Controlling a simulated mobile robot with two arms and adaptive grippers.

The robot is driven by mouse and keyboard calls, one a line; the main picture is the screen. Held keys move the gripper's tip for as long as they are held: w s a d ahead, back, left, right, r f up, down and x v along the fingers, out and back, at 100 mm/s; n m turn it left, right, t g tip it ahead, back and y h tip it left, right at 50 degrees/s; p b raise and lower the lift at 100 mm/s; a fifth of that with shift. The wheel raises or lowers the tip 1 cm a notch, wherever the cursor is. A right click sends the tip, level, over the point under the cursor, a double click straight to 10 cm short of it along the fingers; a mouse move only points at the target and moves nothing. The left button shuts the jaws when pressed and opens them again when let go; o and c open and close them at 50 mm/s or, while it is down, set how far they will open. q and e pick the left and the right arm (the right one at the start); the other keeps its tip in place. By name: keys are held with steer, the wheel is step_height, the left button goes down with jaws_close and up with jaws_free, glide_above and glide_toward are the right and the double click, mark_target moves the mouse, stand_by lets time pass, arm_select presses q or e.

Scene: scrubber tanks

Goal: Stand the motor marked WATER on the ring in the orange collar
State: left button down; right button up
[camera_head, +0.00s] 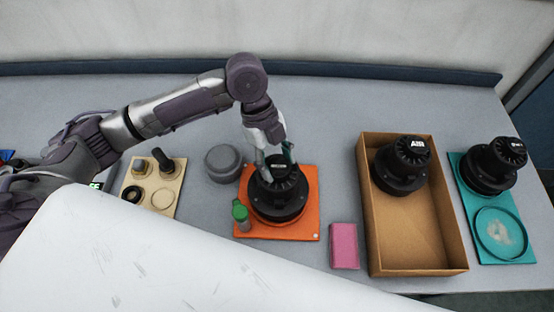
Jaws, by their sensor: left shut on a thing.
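My left gripper (276,158) comes down from above and is shut on the top of a black motor (278,201). This motor is upright over the orange board (302,231). The motor hides the middle of the board and any ring there, and I cannot tell whether its base rests on it. The gripper covers much of its top, so I cannot read its marking. A second black motor (402,172) with white letters, perhaps AIR, stands in the cardboard box. A third black motor (494,168) stands on the teal board. My right gripper is out of view.
A green-capped bottle (240,212) stands at the orange board's left edge. A grey round lid (223,162) lies behind left, a pink block (344,246) front right. The cardboard box (373,246), teal board (521,254) with an empty ring, and beige fittings board (177,182) flank it.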

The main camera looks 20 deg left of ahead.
arm_select(q)
steer(key=shift+c, duration=1.4)
jaws_free()
steer(key=shift+o, duration=0.2)
steer(key=shift+s+f, duration=0.1)
steer(key=shift+o, duration=1.2)
steer(key=shift+r+p, duration=0.5)
steer(key=shift+r, duration=0.05)
step_height(320, 180, up, 6)
steer(key=p, duration=0.6)
steer(key=shift+p, duration=0.3)
